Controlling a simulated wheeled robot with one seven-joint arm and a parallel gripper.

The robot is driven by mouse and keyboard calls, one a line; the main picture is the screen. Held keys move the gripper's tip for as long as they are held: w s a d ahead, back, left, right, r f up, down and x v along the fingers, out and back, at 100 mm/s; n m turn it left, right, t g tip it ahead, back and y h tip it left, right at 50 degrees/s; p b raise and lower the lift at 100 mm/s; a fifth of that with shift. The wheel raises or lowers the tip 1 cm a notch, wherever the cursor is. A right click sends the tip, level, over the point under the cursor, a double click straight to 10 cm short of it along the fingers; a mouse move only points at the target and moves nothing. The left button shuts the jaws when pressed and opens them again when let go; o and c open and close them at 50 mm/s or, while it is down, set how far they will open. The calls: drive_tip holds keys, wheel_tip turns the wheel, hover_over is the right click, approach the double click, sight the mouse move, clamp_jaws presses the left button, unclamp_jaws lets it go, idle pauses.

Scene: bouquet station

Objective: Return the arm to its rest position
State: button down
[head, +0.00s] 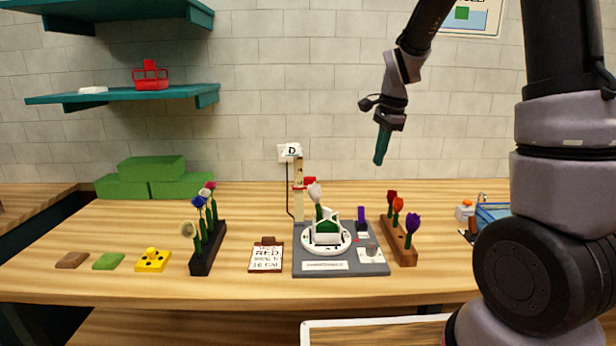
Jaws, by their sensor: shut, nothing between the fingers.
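My gripper (382,146) hangs at the end of my arm, above the back right of the table and in front of the tiled wall. Its teal fingers are together and point down, with nothing held. It is clear of everything on the table. My arm comes down from the top of the picture, and its thick lower links fill the right side.
The wooden table (130,225) carries a grey station (300,262) with a white flower, a black flower holder (206,262), a wooden flower holder (402,252) and a clipboard (266,257). Green blocks (150,168) stand at the back left. Teal shelves (130,95) hang above.

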drive_tip(key=s+d+r+n+t, duration=0.2)
drive_tip(key=s+r+n, duration=0.3)
drive_tip(key=s, duration=0.6)
drive_tip(key=s+d+r+n+t, duration=0.1)
drive_tip(key=s+r+n+t, duration=0.2)
drive_tip(key=s+r, duration=0.7)
drive_tip(key=s+n, duration=0.1)
drive_tip(key=n, duration=0.1)
drive_tip(key=shift+d+r+n+y, duration=0.2)
drive_tip(key=shift+d+n+y, duration=0.1)
drive_tip(key=shift+d, duration=0.1)
